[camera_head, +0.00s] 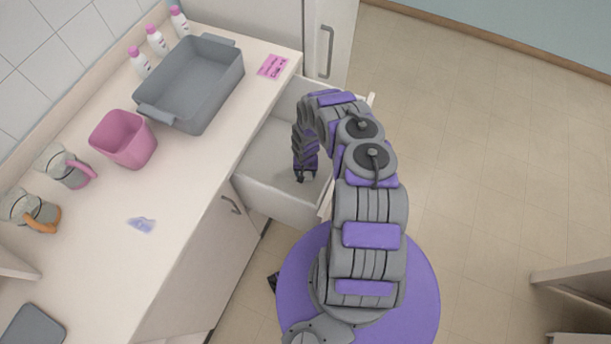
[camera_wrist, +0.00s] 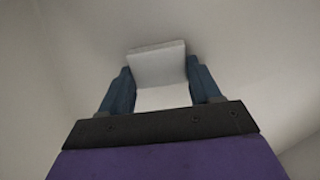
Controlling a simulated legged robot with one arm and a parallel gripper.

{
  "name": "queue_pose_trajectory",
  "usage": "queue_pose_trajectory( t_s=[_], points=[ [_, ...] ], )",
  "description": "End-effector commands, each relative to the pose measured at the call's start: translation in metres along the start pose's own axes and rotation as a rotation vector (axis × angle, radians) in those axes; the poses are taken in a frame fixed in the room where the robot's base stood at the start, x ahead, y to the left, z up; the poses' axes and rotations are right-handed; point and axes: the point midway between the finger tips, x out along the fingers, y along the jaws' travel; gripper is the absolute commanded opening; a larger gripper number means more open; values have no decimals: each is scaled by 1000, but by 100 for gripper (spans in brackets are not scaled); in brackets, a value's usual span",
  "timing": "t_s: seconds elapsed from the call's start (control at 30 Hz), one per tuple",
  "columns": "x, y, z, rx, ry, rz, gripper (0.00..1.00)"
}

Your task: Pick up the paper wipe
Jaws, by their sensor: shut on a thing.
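The paper wipe (camera_wrist: 157,62) is a small white folded piece between my two blue fingers in the wrist view. My gripper (camera_wrist: 158,72) is shut on it, with a finger on each side. A paler white patch (camera_wrist: 163,98) shows just below it; I cannot tell whether it is part of the same wipe. In the head view my gripper (camera_head: 300,178) points down inside the open white drawer (camera_head: 262,160). The wipe cannot be made out there. Whether it touches the drawer floor is unclear.
The counter (camera_head: 185,190) is left of the drawer. On it are a grey tub (camera_head: 190,85), a pink bin (camera_head: 123,140), white bottles with pink caps (camera_head: 157,40), two jugs (camera_head: 65,168), a pink label (camera_head: 272,66) and a small lilac item (camera_head: 141,225).

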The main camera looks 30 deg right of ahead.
Motion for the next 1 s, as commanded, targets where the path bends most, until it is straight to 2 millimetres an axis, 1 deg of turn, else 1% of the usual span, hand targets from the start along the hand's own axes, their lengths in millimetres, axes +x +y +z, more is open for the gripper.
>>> queue_pose_trajectory(
  t_s=[0.03, 0.2, 0.23, 0.27, 0.43, 0.53, 0.67, 0.9, 1.0],
  points=[
    [0, 0, 0, 0, 0, 0, 51],
    [0, 0, 0, 0, 0, -1, 34],
    [0, 0, 0, 0, 0, -1, 34],
    [0, 0, 0, 0, 0, -1, 30],
    [-1, 0, 0, 0, 0, -1, 29],
    [-8, 0, -1, 0, 1, -1, 29],
    [-26, 1, -1, 0, 1, 1, 29],
    [-73, 1, -2, 0, 2, 1, 29],
    [-87, 1, -1, 0, 0, 0, 29]
  ],
)
